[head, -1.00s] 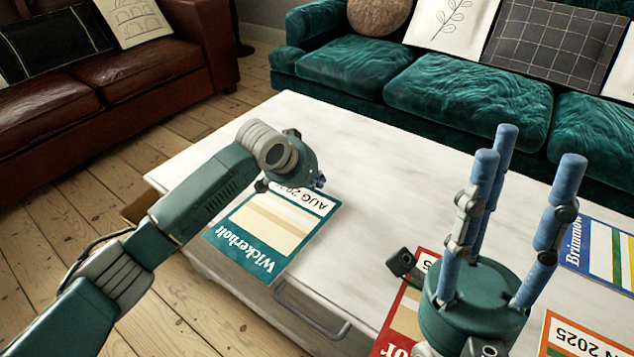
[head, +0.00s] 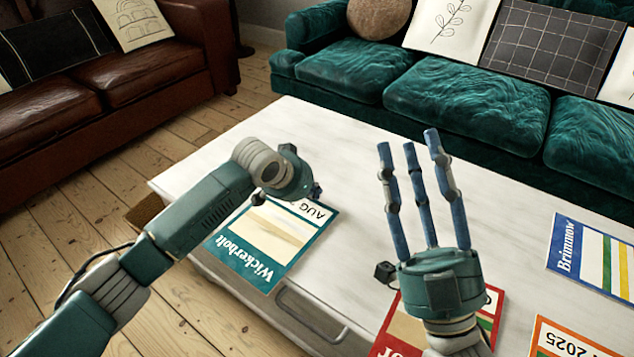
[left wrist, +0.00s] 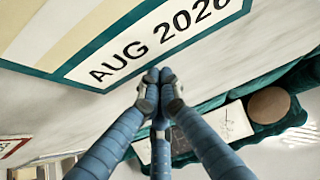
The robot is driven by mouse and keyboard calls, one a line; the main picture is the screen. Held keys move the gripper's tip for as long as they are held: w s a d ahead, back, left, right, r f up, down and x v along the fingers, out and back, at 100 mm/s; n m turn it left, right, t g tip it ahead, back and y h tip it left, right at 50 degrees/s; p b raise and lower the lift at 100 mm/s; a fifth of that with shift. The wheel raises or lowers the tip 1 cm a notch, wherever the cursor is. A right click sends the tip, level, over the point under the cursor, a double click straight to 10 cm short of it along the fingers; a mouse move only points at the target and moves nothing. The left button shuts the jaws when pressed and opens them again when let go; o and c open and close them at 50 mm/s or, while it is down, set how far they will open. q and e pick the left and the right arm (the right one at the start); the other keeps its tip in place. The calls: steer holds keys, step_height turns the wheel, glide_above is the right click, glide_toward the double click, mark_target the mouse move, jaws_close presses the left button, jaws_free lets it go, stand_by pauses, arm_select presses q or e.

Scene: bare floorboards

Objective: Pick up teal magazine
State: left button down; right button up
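The teal magazine (head: 272,240), marked Wickerbolt, lies flat on the left part of the white coffee table. My left wrist covers part of its far side. My left gripper (left wrist: 159,75) is over the magazine's far edge; its three blue fingers come together at the tips, with nothing visible between them. In the left wrist view the magazine (left wrist: 75,45) shows its "AUG 2026" strip just beyond the tips. I cannot tell whether they touch it. My right gripper (head: 410,145) is open and empty, fingers pointing up, above the table's front.
A red magazine (head: 400,330) lies partly behind my right gripper. A blue magazine (head: 592,255) and an orange one (head: 560,340) lie at the right of the white table (head: 340,130). A teal sofa (head: 420,85) stands behind, a brown leather sofa (head: 90,90) at left.

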arm_select(q)
steer(key=shift+s+a+f, duration=0.1)
steer(key=shift+s+a, duration=0.05)
steer(key=shift+s, duration=0.05)
arm_select(e)
steer(key=w+f+g, duration=0.1)
steer(key=w+f, duration=0.1)
steer(key=f, duration=0.1)
steer(key=shift+w+a+g, duration=0.1)
steer(key=shift+a+g, duration=0.05)
steer(key=shift+g, duration=0.25)
